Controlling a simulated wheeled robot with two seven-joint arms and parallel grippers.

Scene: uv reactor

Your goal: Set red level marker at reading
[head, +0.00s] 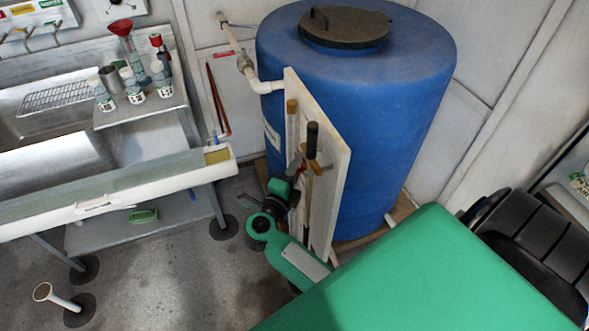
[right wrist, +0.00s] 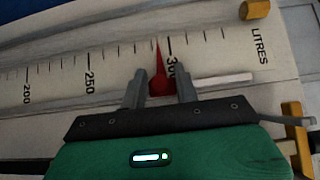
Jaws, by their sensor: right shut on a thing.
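The red level marker (right wrist: 160,82) lies against a white scale (right wrist: 110,64) in the right wrist view. Its thin pointer tip is just on the lower side of the 300 line, between 250 and 300. My right gripper (right wrist: 161,72) has one finger on each side of the marker and is shut on it. In the head view my right gripper (head: 297,184) is at the gauge board (head: 330,148), in front of the blue tank (head: 352,95); the marker is too small to make out clearly there. My left gripper is out of view.
A dark handle (head: 312,135) stands out from the board. A sink bench (head: 110,190) with several bottles is on the left. A white pipe (head: 266,86) joins the tank. The floor between bench and tank is mostly clear.

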